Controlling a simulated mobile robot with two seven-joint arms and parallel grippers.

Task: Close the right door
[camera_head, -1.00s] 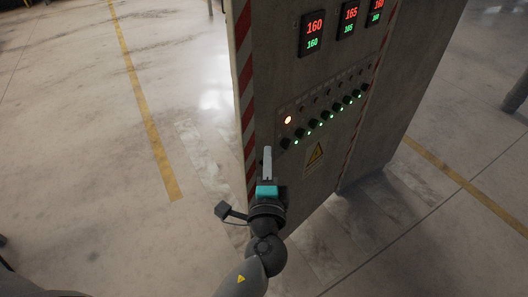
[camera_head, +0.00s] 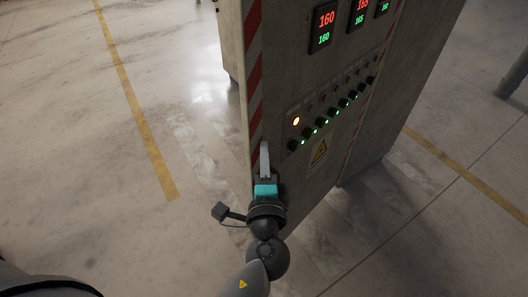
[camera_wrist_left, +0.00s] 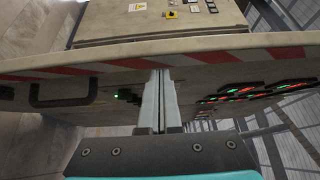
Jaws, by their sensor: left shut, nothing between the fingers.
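The door panel (camera_head: 300,80) is grey with red-and-white striped edging, lit number displays, a row of knobs with green lights and a yellow warning sign. It stands upright and open. My left gripper (camera_head: 264,148) is at the lower part of its striped left edge in the head view. In the left wrist view the two gripper fingers (camera_wrist_left: 160,85) are together, with nothing between them. Their tips reach the striped door edge (camera_wrist_left: 215,57); whether they touch it I cannot tell. A black handle (camera_wrist_left: 62,98) shows on the door at the left. My right gripper is not in view.
Part of a grey cabinet (camera_head: 230,45) shows behind the door in the head view. The concrete floor (camera_head: 80,190) to the left is clear, with a yellow line (camera_head: 135,105). A dark post (camera_head: 514,75) stands at the far right.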

